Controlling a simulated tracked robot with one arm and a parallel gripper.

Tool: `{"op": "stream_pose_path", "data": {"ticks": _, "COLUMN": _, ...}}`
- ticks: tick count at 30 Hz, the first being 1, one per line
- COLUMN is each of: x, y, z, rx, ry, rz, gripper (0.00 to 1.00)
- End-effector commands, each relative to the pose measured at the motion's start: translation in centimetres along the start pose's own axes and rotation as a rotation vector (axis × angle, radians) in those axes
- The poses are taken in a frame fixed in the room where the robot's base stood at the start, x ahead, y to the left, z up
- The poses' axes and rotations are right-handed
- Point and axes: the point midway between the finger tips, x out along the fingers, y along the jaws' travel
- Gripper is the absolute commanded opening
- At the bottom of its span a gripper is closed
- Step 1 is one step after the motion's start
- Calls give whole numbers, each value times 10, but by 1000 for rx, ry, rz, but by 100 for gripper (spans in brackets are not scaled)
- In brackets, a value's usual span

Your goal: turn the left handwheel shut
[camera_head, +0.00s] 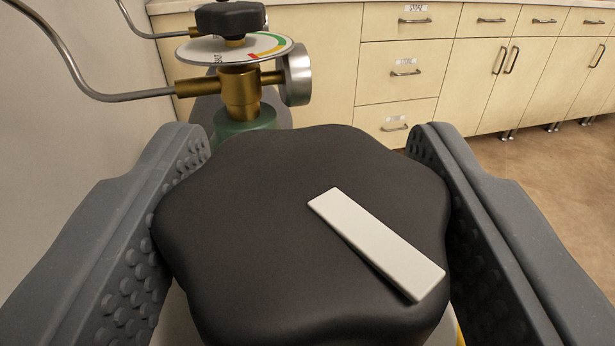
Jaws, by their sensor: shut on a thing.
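A large black lobed handwheel (250,220) fills the lower middle of the view, close to the camera. A white bar mark (378,243) lies on its top, slanting from upper left to lower right. My gripper (310,225) has one grey, studded finger on each side of this wheel, and it is shut on it. A second, smaller black handwheel (230,18) stands farther back at the upper left, above a round dial plate (205,50) with coloured bands. What lies under the near wheel is mostly hidden.
Behind the near wheel stands a green cylinder top (240,124) with a brass valve (239,92), a round gauge (297,74) and a bent metal pipe (110,96). Cream cabinets (400,35) line the back. A wall (75,95) is at left; brown floor (550,185) is open at right.

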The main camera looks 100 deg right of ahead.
Motion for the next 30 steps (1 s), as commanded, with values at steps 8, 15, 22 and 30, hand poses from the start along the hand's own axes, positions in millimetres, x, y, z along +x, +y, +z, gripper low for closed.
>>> {"op": "stream_pose_path", "data": {"ticks": 8, "x": 1, "y": 2, "z": 2, "rx": -4, "ry": 0, "rz": 18, "gripper": 30}}
{"op": "stream_pose_path", "data": {"ticks": 15, "x": 1, "y": 2, "z": 2, "rx": -4, "ry": 0, "rz": 18, "gripper": 30}}
{"op": "stream_pose_path", "data": {"ticks": 22, "x": 0, "y": 1, "z": 1, "rx": -2, "ry": 1, "rz": 16, "gripper": 75}}
{"op": "stream_pose_path", "data": {"ticks": 30, "x": 0, "y": 0, "z": 0, "rx": -1, "ry": 1, "rz": 13, "gripper": 75}}
